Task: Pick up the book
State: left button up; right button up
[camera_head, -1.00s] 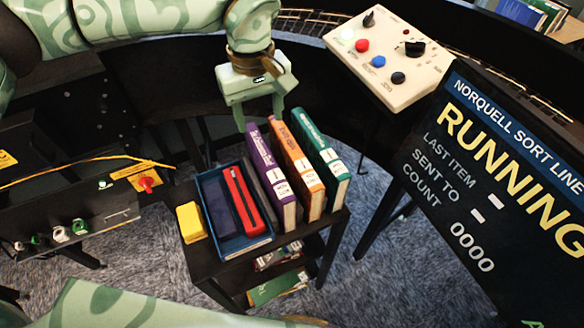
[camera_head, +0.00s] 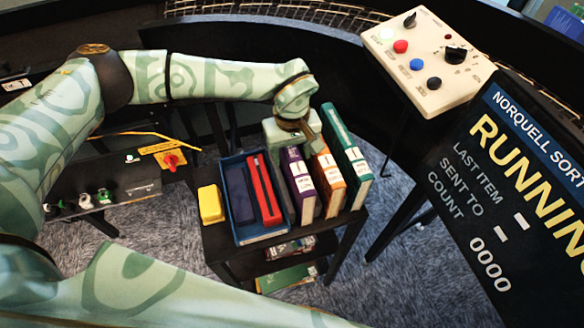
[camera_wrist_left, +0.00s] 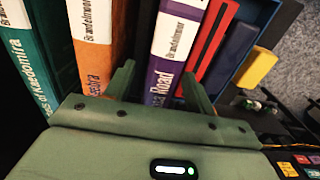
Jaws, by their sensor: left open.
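Three upright books stand on the small black cart: a purple one (camera_head: 299,178), an orange one (camera_head: 328,180) and a teal one (camera_head: 350,160). My left gripper (camera_head: 298,138) is over the back end of the purple and orange books. In the left wrist view its open fingers (camera_wrist_left: 158,88) stand on either side of the purple book (camera_wrist_left: 172,45). The finger on the left lies between the purple and orange (camera_wrist_left: 92,40) books; the other is by the red item (camera_wrist_left: 210,50). I cannot tell whether they touch the purple book. My right gripper is not in view.
A blue tray (camera_head: 243,238) with a dark item and a red item (camera_head: 263,190) sits left of the books. A yellow block (camera_head: 210,205) is at the cart's left edge. A control box (camera_head: 425,60) and a screen (camera_head: 500,190) stand to the right.

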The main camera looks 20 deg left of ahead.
pick_arm(q)
jog(key=shift+f, duration=0.65)
grip_shut()
jog(key=shift+w+r, duration=0.1)
dwell(0.8)
